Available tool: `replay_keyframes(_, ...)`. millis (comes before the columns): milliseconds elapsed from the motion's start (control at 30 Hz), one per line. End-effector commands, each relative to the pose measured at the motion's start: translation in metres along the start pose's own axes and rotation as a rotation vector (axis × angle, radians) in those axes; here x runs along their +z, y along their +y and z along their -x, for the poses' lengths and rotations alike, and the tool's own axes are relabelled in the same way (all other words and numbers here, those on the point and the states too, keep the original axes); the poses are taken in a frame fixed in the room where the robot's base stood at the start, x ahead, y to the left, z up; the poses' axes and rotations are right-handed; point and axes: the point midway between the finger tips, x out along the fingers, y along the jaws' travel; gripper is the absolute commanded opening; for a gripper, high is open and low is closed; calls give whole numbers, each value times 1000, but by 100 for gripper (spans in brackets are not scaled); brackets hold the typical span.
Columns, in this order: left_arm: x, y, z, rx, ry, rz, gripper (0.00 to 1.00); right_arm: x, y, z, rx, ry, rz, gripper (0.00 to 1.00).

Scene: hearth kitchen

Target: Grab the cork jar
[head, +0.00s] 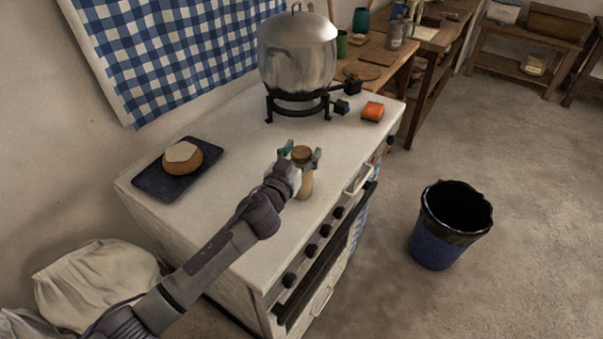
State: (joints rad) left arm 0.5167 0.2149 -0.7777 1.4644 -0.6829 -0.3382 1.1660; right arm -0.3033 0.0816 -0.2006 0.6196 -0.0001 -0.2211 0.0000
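The cork jar (306,184) stands upright on the white stove top, near its front edge, with a brown cork lid (302,152). My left gripper (301,151) reaches in from the left, its fingers spread apart to either side of the jar's upper part. The gripper's body hides part of the jar's left side. Whether either finger touches the jar is too small to tell. My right gripper is not in view.
A dark board (150,183) with a bread-like round (182,158) lies left. A blue bin (436,250) stands on the floor.

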Motion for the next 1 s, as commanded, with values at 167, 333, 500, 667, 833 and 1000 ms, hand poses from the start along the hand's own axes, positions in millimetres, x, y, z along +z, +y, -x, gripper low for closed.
replay_keyframes(167,0,0,0,0,0,0,28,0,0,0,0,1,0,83)
replay_keyframes(333,0,0,0,-1,0,0,0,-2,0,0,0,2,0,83)
replay_keyframes(500,-2,0,0,0,3,0,0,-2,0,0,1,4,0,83)
replay_keyframes(667,-2,0,0,0,3,0,0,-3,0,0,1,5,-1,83)
replay_keyframes(833,-10,-1,0,-1,5,-1,0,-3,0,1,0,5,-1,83)
replay_keyframes(1000,-32,0,0,1,9,-1,0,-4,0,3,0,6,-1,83)
